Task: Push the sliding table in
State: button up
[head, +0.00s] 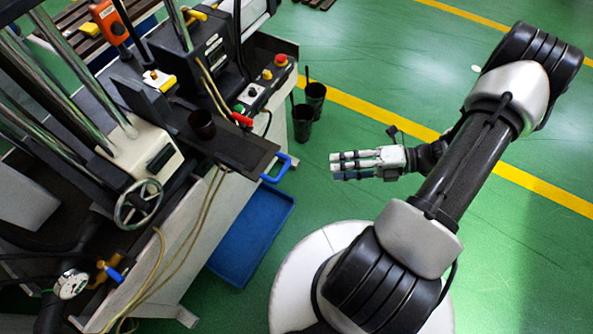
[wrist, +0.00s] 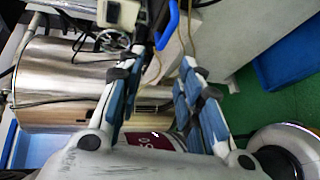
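The sliding table (head: 232,150) is a dark flat plate sticking out from the front of the machine on the left in the head view. A blue handle (head: 277,168) is fixed to its outer end. A dark cup (head: 202,125) stands on the plate. My gripper (head: 335,165) is to the right of the handle, apart from it, with its fingers pointing left. In the wrist view my gripper (wrist: 161,64) has its blue-padded fingers spread with nothing held between them. The blue handle (wrist: 168,24) shows beyond the fingertips at the top.
Two dark cups (head: 303,122) with sticks stand on the right of the machine. A blue tray (head: 252,236) lies below the table. A control box (head: 265,88) with a red button sits behind it. A handwheel (head: 139,204) is at left. Green floor is free at right.

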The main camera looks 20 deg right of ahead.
jog(key=s+d+f+m+t, duration=0.1)
jog(key=f+m+t, duration=0.1)
jog(key=b, duration=0.2)
send_near(283, 169)
jog(key=x, duration=1)
jog(key=shift+f, duration=0.4)
jog(key=shift+c, duration=0.3)
grip_shut()
